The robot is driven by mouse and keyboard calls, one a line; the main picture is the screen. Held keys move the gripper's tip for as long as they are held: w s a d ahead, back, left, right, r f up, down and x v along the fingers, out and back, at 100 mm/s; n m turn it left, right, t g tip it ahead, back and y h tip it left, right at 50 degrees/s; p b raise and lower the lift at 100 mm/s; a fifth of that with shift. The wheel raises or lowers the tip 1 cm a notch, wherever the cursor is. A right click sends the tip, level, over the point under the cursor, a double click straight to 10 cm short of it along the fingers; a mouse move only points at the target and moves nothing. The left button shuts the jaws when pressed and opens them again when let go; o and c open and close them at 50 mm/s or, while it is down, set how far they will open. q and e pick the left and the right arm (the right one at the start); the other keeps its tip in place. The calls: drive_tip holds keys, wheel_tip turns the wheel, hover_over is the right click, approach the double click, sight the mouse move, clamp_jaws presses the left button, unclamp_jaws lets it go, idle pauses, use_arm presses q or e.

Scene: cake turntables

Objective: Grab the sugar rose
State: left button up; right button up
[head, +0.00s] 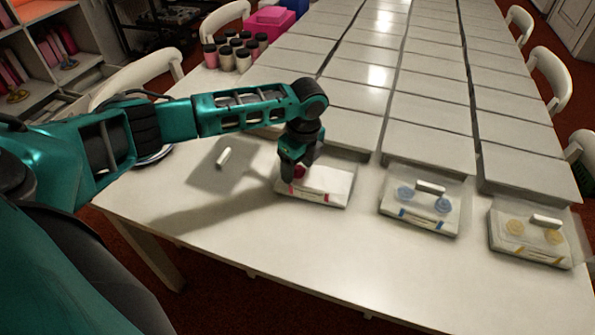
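The sugar rose (300,171), a small red shape, sits at the left part of a white tray with red markings (330,184). My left gripper (297,177) points down over this tray, with its dark fingers at the rose. The fingers partly hide the rose, and I cannot tell whether they are closed on it. My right gripper is not in view.
A white-handled clear cover (223,157) seems to lie left of the tray. To the right stand a covered tray with blue pieces (420,220) and one with yellow pieces (528,250). Several jars (243,60) stand at the back left. The front table is clear.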

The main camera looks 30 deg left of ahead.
use_arm(q)
drive_tip(key=c, duration=1)
drive_tip(key=shift+r, duration=0.1)
